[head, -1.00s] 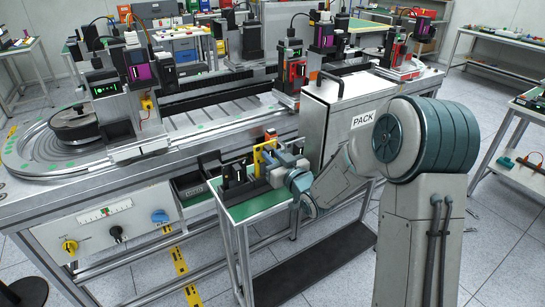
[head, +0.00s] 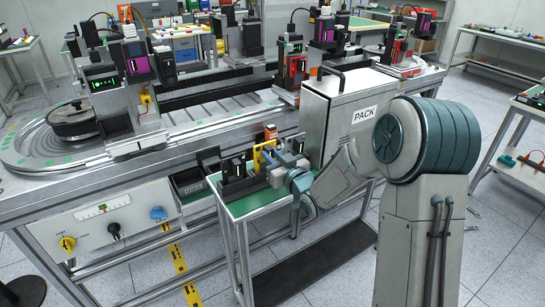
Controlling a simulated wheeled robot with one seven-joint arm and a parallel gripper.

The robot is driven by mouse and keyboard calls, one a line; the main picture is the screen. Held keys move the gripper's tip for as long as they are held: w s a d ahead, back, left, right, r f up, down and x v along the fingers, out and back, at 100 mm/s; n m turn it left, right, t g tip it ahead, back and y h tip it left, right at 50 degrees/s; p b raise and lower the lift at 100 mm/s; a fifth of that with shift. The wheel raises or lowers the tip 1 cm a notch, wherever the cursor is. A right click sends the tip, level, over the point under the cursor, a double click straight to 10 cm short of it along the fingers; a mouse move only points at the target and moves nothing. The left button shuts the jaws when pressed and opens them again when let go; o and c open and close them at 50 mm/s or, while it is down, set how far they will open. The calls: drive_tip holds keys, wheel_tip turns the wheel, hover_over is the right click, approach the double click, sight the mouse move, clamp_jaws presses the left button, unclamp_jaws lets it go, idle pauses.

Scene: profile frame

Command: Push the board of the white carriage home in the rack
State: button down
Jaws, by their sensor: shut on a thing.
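My gripper (head: 268,165) is at the small green-topped stand (head: 244,207), among the black upright parts. It is small in the head view, and my wrist hides part of its fingers. It appears shut on a yellow piece (head: 259,157), which stands upright over the stand. Black upright parts (head: 236,170) stand just left of it; I cannot tell whether they are the rack. An orange-and-dark block (head: 270,133) shows just behind the yellow piece. I cannot make out the board or tell which carriage is the white one.
A long oval track bench (head: 190,125) carries several carriages with devices, among them a grey one (head: 132,135) at left. A tall grey PACK box (head: 345,105) stands right behind my arm. An open drawer (head: 190,183) is left of the stand.

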drive_tip(key=shift+f, duration=0.1)
drive_tip(key=c, duration=1.3)
unclamp_jaws()
drive_tip(key=shift+o, duration=0.2)
drive_tip(key=b+v, duration=0.1)
drive_tip(key=v, duration=1.2)
drive_tip(key=shift+s+d, duration=0.25)
drive_tip(key=shift+s, duration=0.1)
